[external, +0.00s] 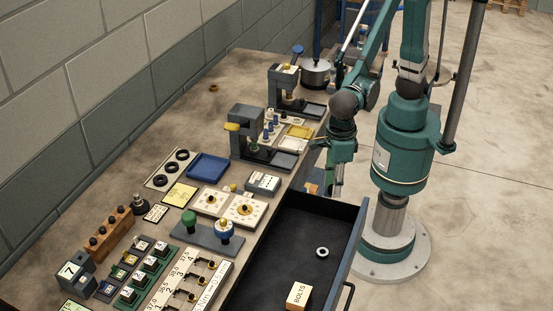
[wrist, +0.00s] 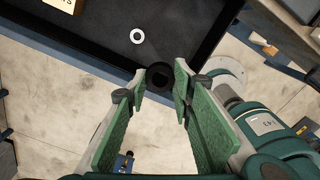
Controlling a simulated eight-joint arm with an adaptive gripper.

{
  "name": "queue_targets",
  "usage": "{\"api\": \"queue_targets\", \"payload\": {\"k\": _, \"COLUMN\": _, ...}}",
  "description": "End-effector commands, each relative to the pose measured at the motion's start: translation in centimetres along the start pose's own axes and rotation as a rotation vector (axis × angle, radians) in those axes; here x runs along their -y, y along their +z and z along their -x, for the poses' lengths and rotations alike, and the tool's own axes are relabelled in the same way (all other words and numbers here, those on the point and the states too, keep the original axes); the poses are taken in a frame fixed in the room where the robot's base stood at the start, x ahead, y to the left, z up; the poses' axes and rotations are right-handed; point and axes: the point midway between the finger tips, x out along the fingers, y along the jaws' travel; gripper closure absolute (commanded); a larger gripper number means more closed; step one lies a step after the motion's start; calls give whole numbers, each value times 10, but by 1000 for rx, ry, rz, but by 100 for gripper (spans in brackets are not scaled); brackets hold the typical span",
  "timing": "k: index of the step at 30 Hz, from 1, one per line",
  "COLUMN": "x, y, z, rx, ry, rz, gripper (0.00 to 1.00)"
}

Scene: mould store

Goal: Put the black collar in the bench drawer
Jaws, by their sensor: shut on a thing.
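My gripper (wrist: 160,84) has its green-padded fingers closed on a small dark round piece, the black collar (wrist: 160,76), at the fingertips. In the external view my gripper (external: 333,186) hangs beside the bench, just beyond the drawer's far end; the collar cannot be made out there. The bench drawer (external: 275,225) stands pulled open, with a dark floor. In the wrist view the drawer (wrist: 100,45) fills the upper left, and the collar appears by its wall. Whether the collar is over the drawer or just outside it, I cannot tell.
In the drawer lie a pale metal ring (external: 322,252) and a box marked BOLTS (external: 299,295). The drawer floor between and around them is clear. The bench top holds black rings on a plate (external: 158,181), a blue tray (external: 208,167), two presses and several gauges. A pot (external: 316,74) stands farther back.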

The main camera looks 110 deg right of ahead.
Motion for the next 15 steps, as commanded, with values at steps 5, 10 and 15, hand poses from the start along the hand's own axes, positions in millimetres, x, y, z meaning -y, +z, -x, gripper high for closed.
{"api": "queue_targets", "payload": {"k": 5, "x": 0, "y": 0, "z": -47, "rx": 0, "ry": 0, "rz": 0, "gripper": 89}}
{"api": "queue_targets", "payload": {"k": 10, "x": 0, "y": 0, "z": -84, "rx": 0, "ry": 0, "rz": 0, "gripper": 89}}
{"api": "queue_targets", "payload": {"k": 15, "x": 0, "y": 0, "z": -112, "rx": 0, "ry": 0, "rz": 0, "gripper": 89}}
